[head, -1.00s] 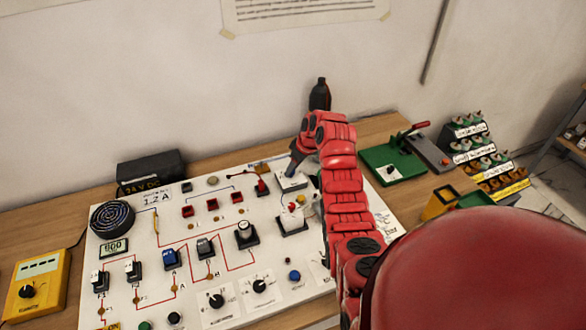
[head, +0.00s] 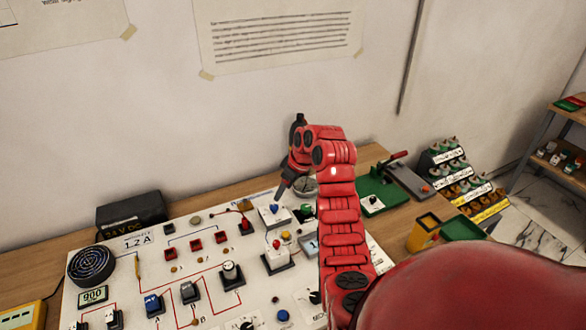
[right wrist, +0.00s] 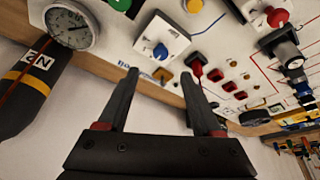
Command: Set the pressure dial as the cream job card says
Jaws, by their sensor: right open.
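A blue knob (head: 273,209) sits on a white square plate (head: 266,218) at the back of the white panel. I take it for the pressure dial. It also shows in the right wrist view (right wrist: 160,52), just beyond my fingertips. My right gripper (right wrist: 160,76) is open and empty, its fingers apart and not around the knob. In the head view the right gripper (head: 279,193) is just behind the knob. A round white gauge (right wrist: 70,27) stands beside the plate, its reading too small to tell. I cannot identify a cream job card. My left gripper is out of view.
Other controls crowd the panel: a red-topped white switch (head: 276,256), a green knob (right wrist: 120,3) and red sockets (head: 195,245). A dark bottle (right wrist: 30,90) stands close to the gripper.

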